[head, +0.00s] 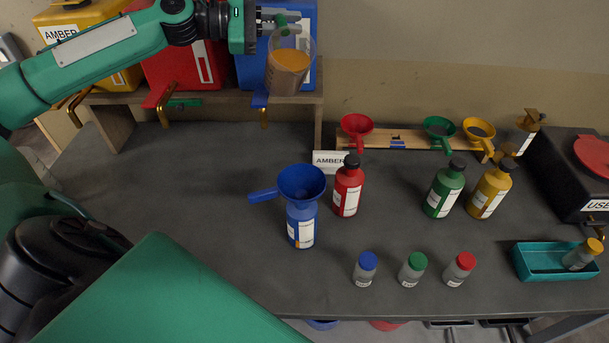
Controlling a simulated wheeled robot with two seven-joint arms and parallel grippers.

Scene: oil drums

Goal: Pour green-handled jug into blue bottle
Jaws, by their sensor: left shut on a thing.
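The clear jug (289,73) holds amber liquid and has a green handle. It is in the air at the top of the head view, in front of the blue drum, and looks roughly upright. My left gripper (284,21) is shut on the jug's handle. The blue bottle (301,227) stands upright on the dark bench, nearer to me than the jug. A blue funnel (302,182) sits in its mouth, its tab pointing left. My right gripper is not in view.
A red bottle (348,190) stands close to the right of the blue bottle, with an "AMBER" card (329,162) behind it. Green (445,190) and yellow (490,190) bottles stand further right. Small jars and a teal tray (525,262) are in front. The bench's left is clear.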

